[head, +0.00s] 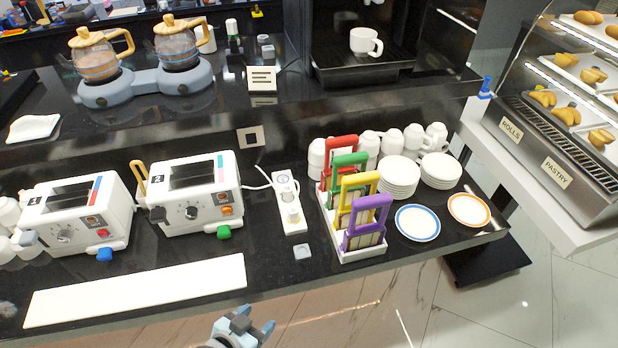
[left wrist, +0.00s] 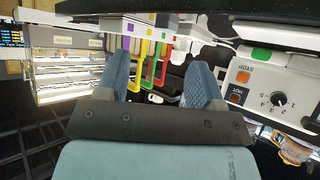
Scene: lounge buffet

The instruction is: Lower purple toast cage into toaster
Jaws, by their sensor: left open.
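The purple toast cage (head: 372,203) stands upright at the front of a white rack (head: 366,252), with yellow (head: 358,181), green and red cages behind it. Two white toasters stand to the left, a left one (head: 70,243) and a right one (head: 196,211), each with dark slots on top. My left gripper (head: 254,324) is open and empty in front of the counter, below and left of the rack. In the left wrist view, which is upside down, the purple cage (left wrist: 126,43) shows beyond the open fingers (left wrist: 162,82), and a toaster (left wrist: 285,78) is at the right. My right gripper is not in view.
A long white board (head: 135,293) lies along the counter's front edge. A power strip (head: 289,203) stands between toaster and rack. Plates (head: 418,223) and cups are right of the rack. Coffee pots (head: 95,58) stand behind. The floor before the counter is clear.

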